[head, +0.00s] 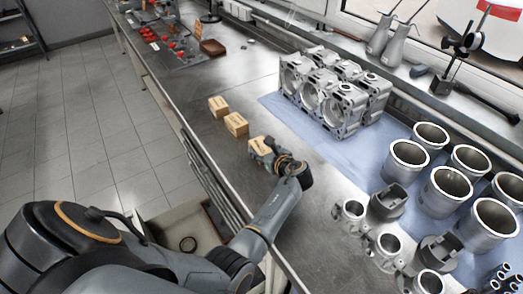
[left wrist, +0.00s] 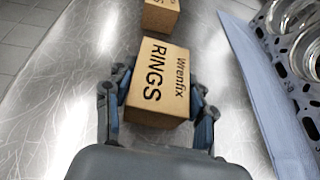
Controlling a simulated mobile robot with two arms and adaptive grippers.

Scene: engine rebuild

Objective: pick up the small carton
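The small carton (head: 260,147), light brown cardboard, is the nearest of the three in a row on the metal workbench. In the left wrist view the carton (left wrist: 160,82) shows the words "Wrenfix RINGS" on its top. My left gripper (head: 284,160) is at this carton, with one finger on each side. In the left wrist view the gripper's fingers (left wrist: 160,95) lie close against its two sides, and it looks shut on it. The carton's underside is hidden, so I cannot tell whether it touches the bench. My right gripper is not in view.
Two similar cartons, the middle one (head: 236,124) and the far one (head: 218,106), stand beyond it. An engine block (head: 335,92) and several cylinder liners (head: 408,158) stand on a blue mat (head: 290,118) to the right. Bare bench lies between cartons and mat.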

